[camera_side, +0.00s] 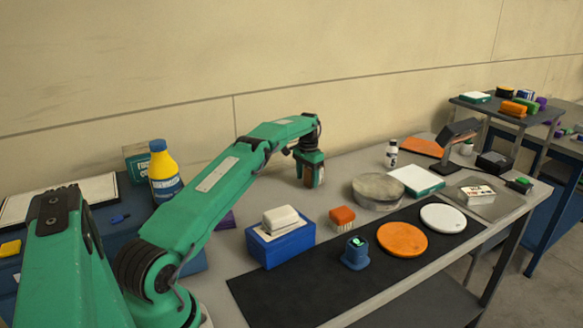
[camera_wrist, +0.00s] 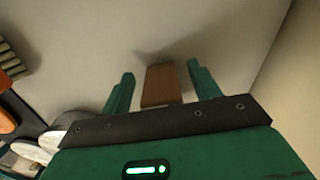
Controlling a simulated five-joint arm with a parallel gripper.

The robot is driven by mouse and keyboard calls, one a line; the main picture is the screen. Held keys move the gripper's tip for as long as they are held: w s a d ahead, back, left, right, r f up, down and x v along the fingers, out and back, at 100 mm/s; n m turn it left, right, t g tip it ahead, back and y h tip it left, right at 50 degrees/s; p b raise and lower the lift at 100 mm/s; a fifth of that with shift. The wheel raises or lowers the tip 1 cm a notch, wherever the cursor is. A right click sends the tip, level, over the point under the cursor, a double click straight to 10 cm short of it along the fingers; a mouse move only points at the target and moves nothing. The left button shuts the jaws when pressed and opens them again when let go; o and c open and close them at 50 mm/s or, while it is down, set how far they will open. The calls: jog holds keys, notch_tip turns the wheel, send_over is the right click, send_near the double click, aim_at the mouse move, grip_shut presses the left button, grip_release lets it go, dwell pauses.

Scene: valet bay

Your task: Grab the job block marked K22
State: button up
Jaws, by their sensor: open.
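A brown wooden block (camera_wrist: 160,84) stands between the two green fingers of my gripper (camera_wrist: 160,71) in the wrist view, with a gap to the finger on each side. I cannot read any K22 marking on it. In the side view my gripper (camera_side: 311,178) points down at the back of the grey bench, near the wall. The brown block (camera_side: 313,175) shows there between the fingers, partly hidden by them. The gripper is open and does not grip the block.
A blue box (camera_side: 280,246) with a white piece on top and an orange brush (camera_side: 342,214) are in front. A round stone-like disc (camera_side: 379,188) lies to the right. The wall (camera_side: 300,70) is close behind. Bare bench surrounds the block.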

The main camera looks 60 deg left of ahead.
aim_at(308, 168)
jog(key=shift+f, duration=0.25)
jog(key=shift+c, duration=0.2)
jog(key=c, duration=1.1)
jog(key=shift+r, duration=0.1)
jog(key=shift+d+r, duration=0.1)
jog(key=shift+r, duration=1.95)
jog(key=d+r, duration=0.2)
jog(key=d, duration=0.1)
jog(key=d+r, duration=0.2)
jog(key=d, duration=0.2)
jog(key=d+r, duration=0.2)
jog(key=d, duration=0.2)
jog(key=shift+w+d+r, duration=0.25)
jog(key=shift+w+r, duration=0.05)
jog(key=shift+r, duration=0.1)
